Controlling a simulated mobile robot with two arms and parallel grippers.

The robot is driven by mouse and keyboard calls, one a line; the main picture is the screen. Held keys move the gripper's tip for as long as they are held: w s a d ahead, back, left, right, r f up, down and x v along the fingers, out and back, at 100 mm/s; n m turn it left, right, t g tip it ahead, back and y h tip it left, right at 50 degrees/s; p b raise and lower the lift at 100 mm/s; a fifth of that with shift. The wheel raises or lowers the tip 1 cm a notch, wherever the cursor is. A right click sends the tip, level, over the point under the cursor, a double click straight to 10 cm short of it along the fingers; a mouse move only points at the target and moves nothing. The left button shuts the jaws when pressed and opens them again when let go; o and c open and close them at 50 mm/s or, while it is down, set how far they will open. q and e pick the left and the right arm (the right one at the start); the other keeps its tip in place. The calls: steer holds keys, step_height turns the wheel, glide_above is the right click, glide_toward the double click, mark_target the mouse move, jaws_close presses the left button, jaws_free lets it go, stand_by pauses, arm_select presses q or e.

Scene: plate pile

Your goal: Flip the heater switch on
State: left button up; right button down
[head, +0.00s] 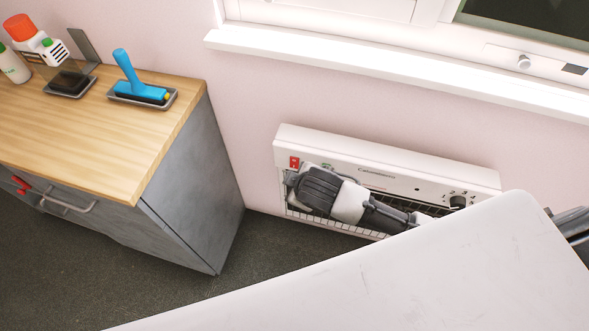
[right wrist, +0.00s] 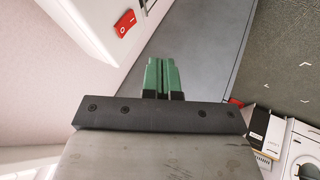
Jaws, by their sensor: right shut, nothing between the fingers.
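The white heater (head: 345,147) is fixed low on the pink wall under the window sill. Its red switch (head: 294,162) is at the left end of the front panel; a dial (head: 457,201) is at the right end. My right arm crosses in front of the heater and hides part of its grille. In the right wrist view, my right gripper (right wrist: 162,76) has its green fingers together and empty. The red rocker switch (right wrist: 125,22) shows up and left of the fingertips, apart from them. I cannot read its position for sure. My left gripper is not in view.
A grey cabinet with a wooden top (head: 110,125) stands left of the heater. A blue-handled brush in a tray (head: 135,85) and bottles (head: 20,30) are on it. The window sill (head: 400,68) juts out above the heater. Dark floor (head: 265,250) lies between cabinet and heater.

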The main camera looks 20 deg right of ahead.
mark_target(294, 163)
steer(key=w+d+f, duration=0.1)
steer(key=w+f, duration=0.7)
steer(key=shift+w+d+f, duration=0.15)
steer(key=shift+w+d, duration=0.2)
steer(key=shift+d, duration=0.05)
steer(key=shift+w+d+f, duration=0.1)
steer(key=shift+w+d, duration=0.05)
steer(key=shift+w, duration=0.05)
